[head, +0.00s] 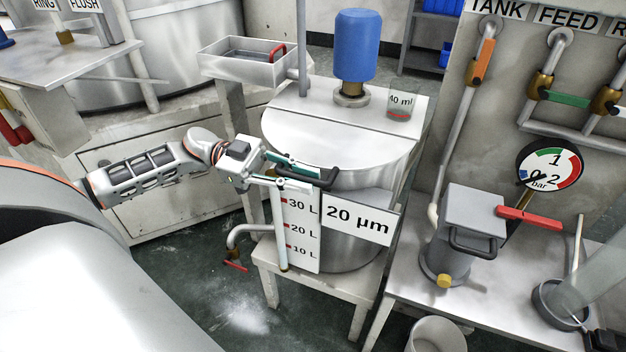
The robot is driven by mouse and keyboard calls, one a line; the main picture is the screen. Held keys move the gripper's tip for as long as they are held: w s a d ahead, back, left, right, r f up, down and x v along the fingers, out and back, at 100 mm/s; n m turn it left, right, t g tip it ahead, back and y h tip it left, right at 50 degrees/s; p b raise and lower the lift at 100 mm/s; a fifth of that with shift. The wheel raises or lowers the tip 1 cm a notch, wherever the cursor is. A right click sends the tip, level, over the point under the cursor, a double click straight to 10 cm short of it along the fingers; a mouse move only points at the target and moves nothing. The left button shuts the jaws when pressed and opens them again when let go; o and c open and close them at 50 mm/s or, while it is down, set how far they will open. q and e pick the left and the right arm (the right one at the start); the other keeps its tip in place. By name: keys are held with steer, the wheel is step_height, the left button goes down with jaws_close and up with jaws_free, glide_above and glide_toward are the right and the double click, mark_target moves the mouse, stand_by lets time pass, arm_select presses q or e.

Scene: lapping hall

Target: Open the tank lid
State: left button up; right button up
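The tank (353,250) is a steel drum on a stand, marked "20 µm". Its lid (335,145) is a flat, half-round steel plate that lies level on the tank top, closed. A black bar handle (326,181) is at the lid's front edge. My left gripper (311,180) is at the left part of this handle, with its two teal-padded fingers apart. The fingers partly hide the handle, and whether they touch it is unclear. My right gripper is not in view.
A blue motor (357,45) and a "40 ml" beaker (399,104) stand on the fixed rear top. A level gauge (301,230) is on the tank front. A tray (243,67) is behind at left. A grey box unit with a red lever (528,216) stands at right.

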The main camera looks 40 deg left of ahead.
arm_select(q)
steer(key=shift+x, duration=1.15)
